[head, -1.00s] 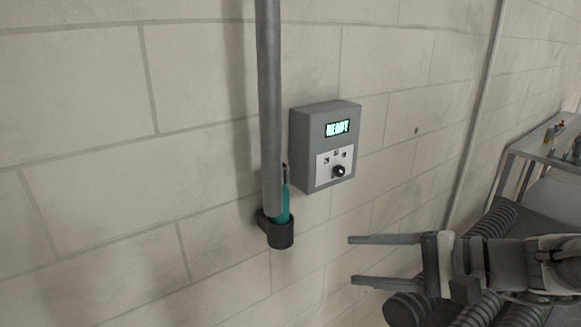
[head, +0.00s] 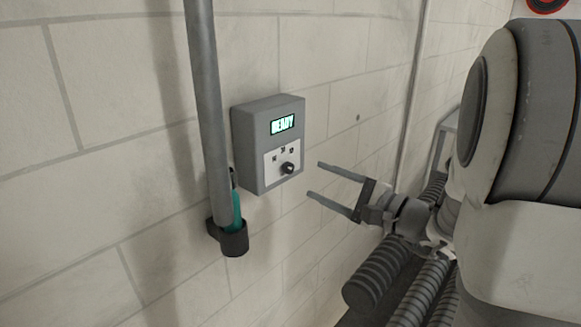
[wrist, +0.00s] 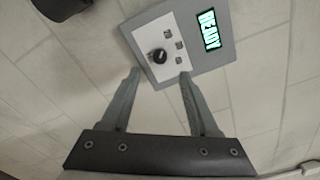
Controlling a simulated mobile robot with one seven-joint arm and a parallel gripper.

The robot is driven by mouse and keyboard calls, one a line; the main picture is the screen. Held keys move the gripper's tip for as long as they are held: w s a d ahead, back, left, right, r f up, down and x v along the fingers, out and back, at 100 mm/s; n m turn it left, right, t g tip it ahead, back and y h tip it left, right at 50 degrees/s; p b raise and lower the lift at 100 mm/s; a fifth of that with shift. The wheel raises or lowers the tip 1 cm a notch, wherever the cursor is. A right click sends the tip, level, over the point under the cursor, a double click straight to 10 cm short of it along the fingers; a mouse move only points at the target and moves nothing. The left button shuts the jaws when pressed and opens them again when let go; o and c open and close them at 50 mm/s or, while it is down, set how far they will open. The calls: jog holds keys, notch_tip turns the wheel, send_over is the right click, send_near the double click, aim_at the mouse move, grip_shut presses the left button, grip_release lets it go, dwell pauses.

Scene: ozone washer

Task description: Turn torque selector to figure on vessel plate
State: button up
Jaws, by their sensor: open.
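The torque selector (head: 287,169) is a small black knob on a white plate low on a grey wall box (head: 247,150). Several small dark marks sit above the knob, too small to read. The box's lit display (head: 283,124) reads "READY". My gripper (head: 314,180) is open and empty, to the right of the box and apart from the knob. In the wrist view the knob (wrist: 158,56) lies beyond and between the lines of my open fingers (wrist: 158,75). No vessel plate with a figure can be made out.
A grey vertical pipe (head: 206,110) stands left of the box. A dark holder (head: 231,238) with a teal-handled tool (head: 237,210) is at its lower end. A thinner pipe (head: 412,100) runs up the wall at right. Ribbed dark hoses (head: 378,275) lie low right.

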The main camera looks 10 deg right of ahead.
aim_at(292, 169)
jog(key=x, duration=0.7)
jog(key=shift+w+a+p, duration=0.1)
jog(key=shift+a+p, duration=0.05)
jog(key=shift+p, duration=0.25)
grip_shut()
